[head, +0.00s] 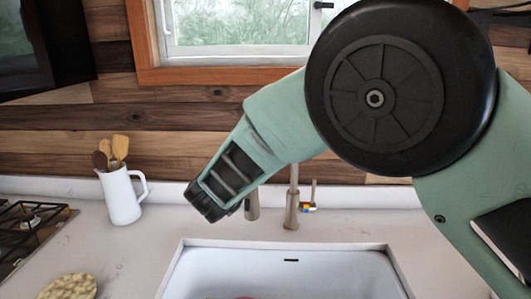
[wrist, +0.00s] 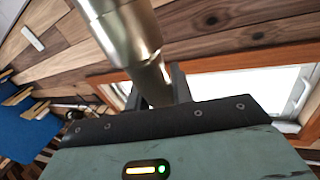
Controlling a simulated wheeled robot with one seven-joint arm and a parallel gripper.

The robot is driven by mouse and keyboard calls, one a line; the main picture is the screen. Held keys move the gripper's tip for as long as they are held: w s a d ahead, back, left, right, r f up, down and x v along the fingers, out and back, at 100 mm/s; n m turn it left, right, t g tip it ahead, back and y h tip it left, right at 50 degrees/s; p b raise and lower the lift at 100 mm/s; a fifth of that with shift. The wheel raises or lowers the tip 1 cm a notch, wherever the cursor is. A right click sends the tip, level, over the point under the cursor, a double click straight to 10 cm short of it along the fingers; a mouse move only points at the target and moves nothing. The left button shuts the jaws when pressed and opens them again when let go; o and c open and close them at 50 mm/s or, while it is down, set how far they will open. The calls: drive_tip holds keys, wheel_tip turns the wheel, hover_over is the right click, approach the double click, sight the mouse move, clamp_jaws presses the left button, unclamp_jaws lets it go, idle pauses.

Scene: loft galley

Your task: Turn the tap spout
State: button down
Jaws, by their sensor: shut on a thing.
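The tap (head: 292,198) stands behind the sink, with its brushed metal post upright. The lower end of its spout (head: 252,205) hangs to the left of the post. The upper part of the tap is hidden behind my arm in the head view. In the wrist view the metal spout (wrist: 122,28) runs down from the top edge to between the two dark fingers of my gripper (wrist: 157,82). My gripper is shut on the spout. The fingers cannot be made out in the head view.
The white sink (head: 285,275) lies below the tap in the pale counter (head: 110,240). A white jug (head: 121,197) with wooden utensils stands at the left, near a gas hob (head: 28,222). A bumpy yellowish thing (head: 70,287) lies at the front left. A window (head: 240,28) is behind.

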drive_tip(key=shift+w+a, duration=0.1)
drive_tip(key=shift+a, duration=0.1)
drive_tip(key=c, duration=1.2)
unclamp_jaws()
drive_tip(key=shift+c, duration=0.2)
drive_tip(key=b+v, duration=0.6)
drive_tip(key=v, duration=1.1)
drive_tip(key=shift+s, duration=0.2)
drive_tip(key=shift+f, duration=0.1)
